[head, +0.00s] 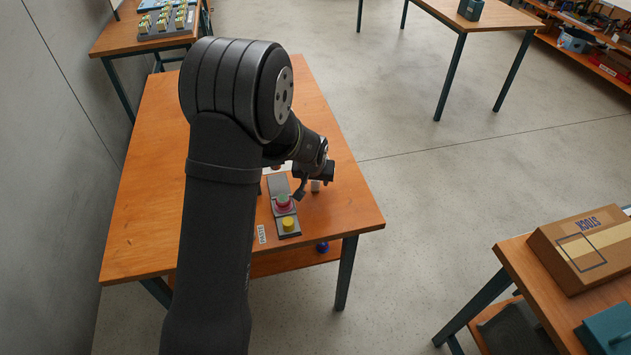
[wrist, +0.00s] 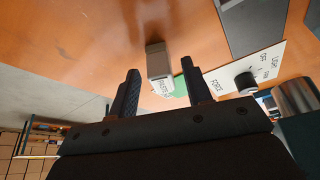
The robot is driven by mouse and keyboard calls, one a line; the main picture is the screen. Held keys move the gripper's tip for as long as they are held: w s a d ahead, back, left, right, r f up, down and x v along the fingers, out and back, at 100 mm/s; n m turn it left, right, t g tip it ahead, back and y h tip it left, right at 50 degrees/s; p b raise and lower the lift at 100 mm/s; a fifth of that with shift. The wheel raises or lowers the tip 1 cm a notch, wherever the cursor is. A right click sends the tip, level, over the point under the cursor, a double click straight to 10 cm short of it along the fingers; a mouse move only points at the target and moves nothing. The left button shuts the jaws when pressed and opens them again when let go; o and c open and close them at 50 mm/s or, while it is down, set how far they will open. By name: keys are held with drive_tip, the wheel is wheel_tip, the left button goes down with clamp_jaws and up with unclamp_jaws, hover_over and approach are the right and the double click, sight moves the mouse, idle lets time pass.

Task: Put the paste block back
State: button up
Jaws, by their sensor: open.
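The paste block, a small pale grey block with lettering on its end, stands on the wooden table in the wrist view (wrist: 158,60). It appears between and just beyond the fingertips of my gripper (wrist: 158,72), which is open with a gap on either side of the block. In the head view my gripper (head: 312,186) is low over the right part of the table, and a small pale block (head: 316,187) shows beside it. A label (head: 261,234) lies on the table left of a grey fixture (head: 296,234); its lettering is too small to read surely.
The fixture carries a red-and-green piece (head: 284,202) and a yellow piece (head: 288,223). In the wrist view a white panel with a black knob (wrist: 246,83) is right of the fingers, near a metal cylinder (wrist: 296,97). The table's right side (head: 350,205) is clear.

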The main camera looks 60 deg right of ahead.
drive_tip(key=v, duration=1)
drive_tip(key=shift+r, duration=0.3)
drive_tip(key=shift+f, duration=0.15)
drive_tip(key=x, duration=1.2)
drive_tip(key=shift+a+r, duration=0.1)
drive_tip(key=shift+r, duration=0.1)
